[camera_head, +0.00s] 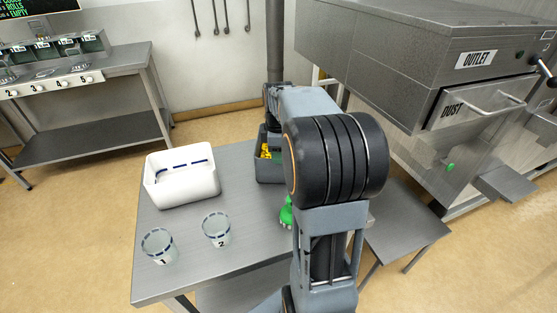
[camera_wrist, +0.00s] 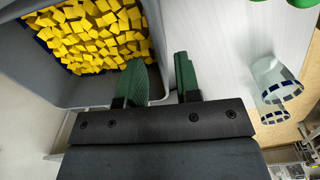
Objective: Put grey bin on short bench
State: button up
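The grey bin (camera_head: 268,170) stands on the steel table (camera_head: 160,275), partly hidden behind my arm. It holds many yellow pieces, which fill much of the wrist view; the bin's grey wall (camera_wrist: 50,72) shows there too. My gripper (camera_wrist: 160,75) has its two green fingers apart, one on each side of the bin's near wall, with a gap between them. Its fingers are hidden in the head view. A low grey bench (camera_head: 405,225), which looks like the short bench, stands right of the table with its visible top bare.
A white tub (camera_head: 182,185) and two clear cups, numbered 1 (camera_head: 158,245) and 2 (camera_head: 216,229), stand on the table's left part. A green object (camera_head: 286,214) is beside my arm. The machine with OUTLET and DUST labels (camera_head: 440,70) rises behind the bench.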

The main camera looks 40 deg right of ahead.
notch_tip(320, 180, up, 8)
jog(key=s+a+f+m+t, duration=0.1)
jog(key=s+a+f+m, duration=0.3)
jog(key=a, duration=0.4)
jog(key=s+a+f+m+t, duration=0.2)
jog(key=s+a+f+m, duration=0.3)
jog(key=s+a, duration=0.3)
jog(key=shift+s+a+m+p, duration=0.15)
jog(key=shift+a+m+p, duration=0.3)
jog(key=shift+a+m, duration=0.35)
jog(key=shift+d, duration=0.1)
